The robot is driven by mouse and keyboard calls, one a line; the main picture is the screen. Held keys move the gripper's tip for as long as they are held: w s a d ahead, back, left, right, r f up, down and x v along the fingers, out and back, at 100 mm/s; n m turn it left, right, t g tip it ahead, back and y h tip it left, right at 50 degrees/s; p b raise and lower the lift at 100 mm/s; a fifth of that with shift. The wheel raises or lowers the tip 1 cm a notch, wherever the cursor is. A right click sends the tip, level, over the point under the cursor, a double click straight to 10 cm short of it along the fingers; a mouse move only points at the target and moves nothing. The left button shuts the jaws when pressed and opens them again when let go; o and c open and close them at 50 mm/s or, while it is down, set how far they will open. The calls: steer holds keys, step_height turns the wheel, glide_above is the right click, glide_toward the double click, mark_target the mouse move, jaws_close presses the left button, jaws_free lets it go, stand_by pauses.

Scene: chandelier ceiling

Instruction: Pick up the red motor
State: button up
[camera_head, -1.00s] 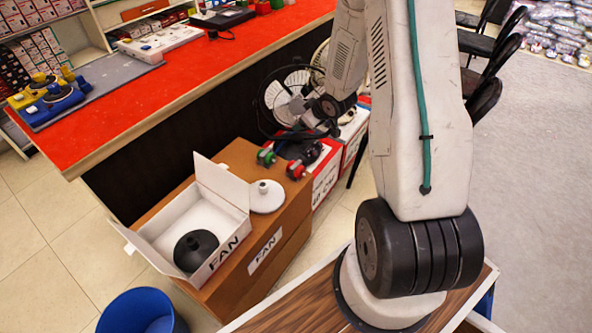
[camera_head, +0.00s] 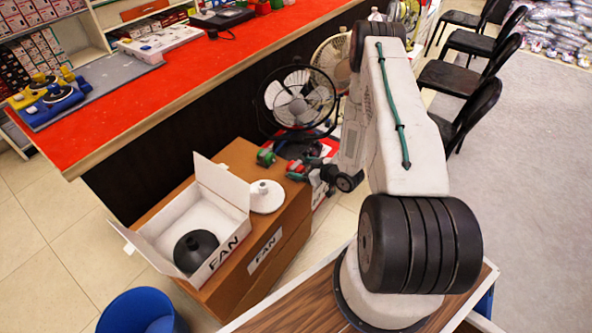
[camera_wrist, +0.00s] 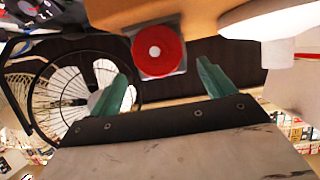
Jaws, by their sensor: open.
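The red motor (camera_wrist: 158,50) shows in the wrist view as a round red face with a pale centre, in a grey square frame at the edge of a brown surface. In the head view the red motor (camera_head: 297,168) sits near the far end of the brown box, just left of my gripper. My gripper (camera_wrist: 162,76) is open and empty, with its two green fingers on either side of the motor's red face in the wrist view. I cannot tell the remaining distance. A green motor (camera_head: 265,157) lies to the left of the red one.
The brown box (camera_head: 268,225) carries an open white carton (camera_head: 222,185) with a black base inside and a white base (camera_head: 266,197) beside it. A black fan (camera_head: 297,98) stands behind the motors. The red counter (camera_head: 150,95) runs along the left. A blue bin (camera_head: 135,312) is in front.

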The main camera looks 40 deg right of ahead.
mark_target(300, 167)
steer(key=shift+x, duration=1.9)
steer(key=shift+s+a+f, duration=0.1)
steer(key=shift+f, duration=0.1)
steer(key=c, duration=1.4)
steer(key=shift+c, duration=0.4)
steer(key=shift+r, duration=0.15)
